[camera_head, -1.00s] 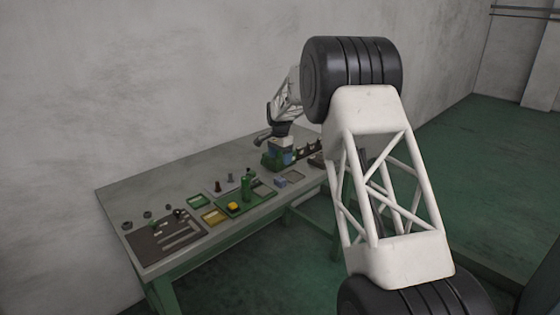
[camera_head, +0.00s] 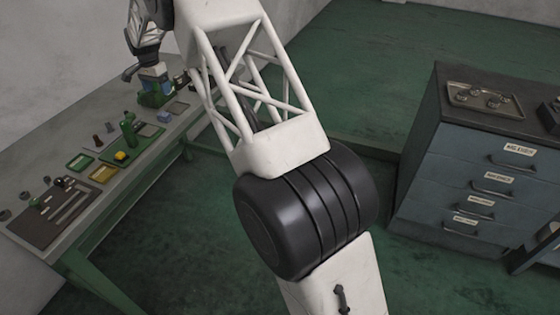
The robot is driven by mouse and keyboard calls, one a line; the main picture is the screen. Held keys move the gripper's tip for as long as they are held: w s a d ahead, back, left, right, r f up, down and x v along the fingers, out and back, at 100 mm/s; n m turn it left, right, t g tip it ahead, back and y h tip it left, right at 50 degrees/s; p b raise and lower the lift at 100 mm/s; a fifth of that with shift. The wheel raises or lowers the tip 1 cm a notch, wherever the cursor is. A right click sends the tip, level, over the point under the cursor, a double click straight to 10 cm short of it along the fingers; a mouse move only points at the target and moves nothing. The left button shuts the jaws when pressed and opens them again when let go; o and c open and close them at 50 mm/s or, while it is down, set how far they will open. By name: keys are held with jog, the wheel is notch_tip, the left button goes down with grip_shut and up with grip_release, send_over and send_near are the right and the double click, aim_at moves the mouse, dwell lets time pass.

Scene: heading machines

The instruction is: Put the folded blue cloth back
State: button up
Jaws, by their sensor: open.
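My gripper (camera_head: 132,73) is small and dark at the end of my arm, in the upper left. It is open, over the back part of the workbench (camera_head: 108,200), beside a green machine with a blue block (camera_head: 155,76). A small flat blue-grey piece (camera_head: 164,116) lies on the bench near its front edge, beside a grey pad (camera_head: 179,107). This piece looks like the folded blue cloth, but it is too small to be sure. My gripper is apart from it. My fingertips are too small to see clearly.
On the bench are a green tray with a green bottle (camera_head: 128,130), a yellow tray (camera_head: 103,174), a green tray (camera_head: 79,162) and a dark tool mat (camera_head: 50,222). A blue drawer cabinet (camera_head: 460,170) with a metal tray (camera_head: 484,99) on top stands right. Green floor lies between.

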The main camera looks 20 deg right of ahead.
jog(key=s+d+r+n, duration=0.1)
jog(key=s+d+r, duration=0.45)
jog(key=s, duration=0.55)
jog(key=s+d+r+n+t, duration=0.15)
jog(key=s+d+r, duration=0.25)
jog(key=s+r, duration=0.45)
jog(key=s+d+r+n, duration=0.2)
jog(key=s+d+r, duration=0.25)
jog(key=s, duration=0.85)
jog(key=s+d+f+n, duration=0.1)
jog(key=s+d, duration=0.1)
jog(key=s, duration=1)
jog(key=s+d+f+n, duration=0.1)
jog(key=s+d+f, duration=0.1)
jog(key=s, duration=1)
jog(key=s+d+f+n+t, duration=0.1)
jog(key=s+d+f+n, duration=0.1)
jog(key=s, duration=1.1)
jog(key=shift+d+f, duration=0.25)
jog(key=shift+d, duration=0.05)
